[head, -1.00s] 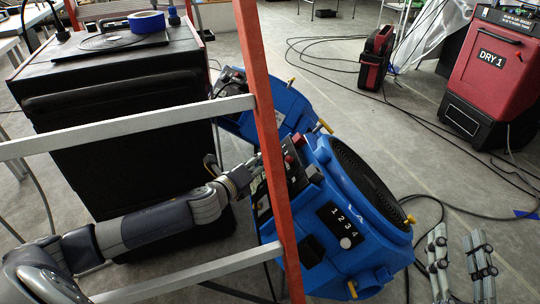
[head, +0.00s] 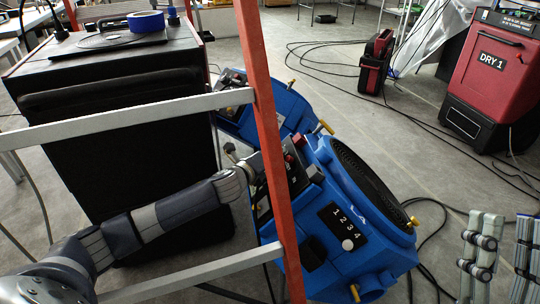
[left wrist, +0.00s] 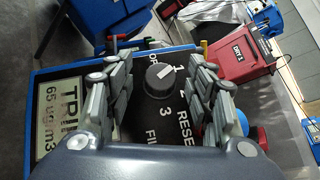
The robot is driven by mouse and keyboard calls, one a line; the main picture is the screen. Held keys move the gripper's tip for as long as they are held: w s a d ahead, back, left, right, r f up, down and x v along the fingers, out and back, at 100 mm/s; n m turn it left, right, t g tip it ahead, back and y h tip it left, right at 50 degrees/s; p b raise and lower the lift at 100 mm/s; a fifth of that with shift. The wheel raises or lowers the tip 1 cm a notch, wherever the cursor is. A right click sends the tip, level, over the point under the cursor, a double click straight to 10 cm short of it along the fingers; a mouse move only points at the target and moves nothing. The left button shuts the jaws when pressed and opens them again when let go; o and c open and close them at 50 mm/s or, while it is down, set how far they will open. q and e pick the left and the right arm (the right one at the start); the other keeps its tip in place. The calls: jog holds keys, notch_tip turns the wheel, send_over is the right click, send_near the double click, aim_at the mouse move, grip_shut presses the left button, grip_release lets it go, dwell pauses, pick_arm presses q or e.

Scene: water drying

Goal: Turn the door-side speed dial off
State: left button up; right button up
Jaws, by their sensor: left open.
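A round black speed dial (left wrist: 160,83) sits on a black panel marked OFF, 1, 2, 3 in the left wrist view. Its white mark points up and right, about toward the 1. My left gripper (left wrist: 160,62) is open, with a finger on each side of the dial; contact cannot be told. In the head view, my left gripper (head: 255,168) is at the control panel (head: 294,176) of the nearer blue air mover (head: 350,262), partly behind an orange ladder rail; the dial is not clear there. My right gripper (head: 506,222) is open and empty at the lower right.
A second blue air mover (head: 283,104) stands behind. A black cabinet (head: 110,100) is left, a red DRY 1 unit (head: 487,85) right. Cables cross the floor.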

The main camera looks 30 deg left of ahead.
pick_arm(q)
jog(key=c, duration=1.1)
jog(key=shift+o, duration=0.2)
